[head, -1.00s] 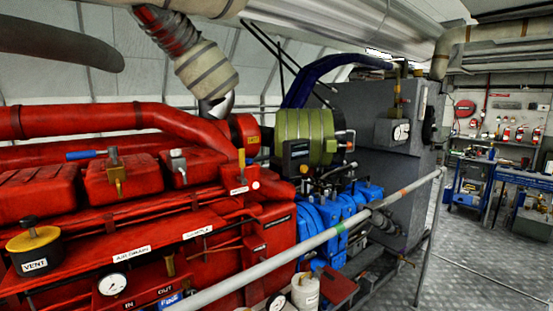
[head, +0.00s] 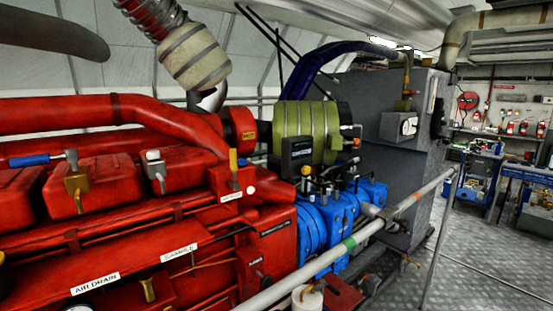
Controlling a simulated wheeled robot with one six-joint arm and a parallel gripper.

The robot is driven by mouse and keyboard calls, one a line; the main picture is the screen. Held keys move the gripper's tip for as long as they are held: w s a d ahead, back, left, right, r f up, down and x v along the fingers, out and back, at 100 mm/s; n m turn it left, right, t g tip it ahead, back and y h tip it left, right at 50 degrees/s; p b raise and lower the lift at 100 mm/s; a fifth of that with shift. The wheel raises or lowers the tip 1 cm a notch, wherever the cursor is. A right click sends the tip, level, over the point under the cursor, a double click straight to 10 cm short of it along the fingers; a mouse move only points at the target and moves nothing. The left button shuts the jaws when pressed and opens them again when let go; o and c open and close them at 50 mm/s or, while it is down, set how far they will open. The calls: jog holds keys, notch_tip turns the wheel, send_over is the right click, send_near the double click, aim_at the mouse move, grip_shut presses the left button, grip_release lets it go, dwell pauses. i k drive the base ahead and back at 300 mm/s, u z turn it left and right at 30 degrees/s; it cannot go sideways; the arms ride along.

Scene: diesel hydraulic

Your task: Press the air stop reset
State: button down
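I cannot pick out the air stop reset by any readable label. On the end of the red engine (head: 120,210), a yellow-handled lever (head: 233,162) stands upright above a small white label (head: 231,196) that is too small to read, with a pale round knob (head: 251,190) beside it. Below it, a dark strip of lettering (head: 274,228) and a small dark handle (head: 258,272) sit on the red end face. My gripper is not in view.
A grey rail (head: 330,255) runs diagonally in front of the engine. A blue pump block (head: 325,218), a green ribbed cylinder (head: 306,130) and a grey cabinet (head: 405,165) stand beyond. The checkered floor (head: 475,265) right of the rail is open, with blue workbenches (head: 525,180) at the back.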

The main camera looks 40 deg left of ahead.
aim_at(241, 161)
jog(key=i, duration=1.3)
jog(key=u, duration=3.25)
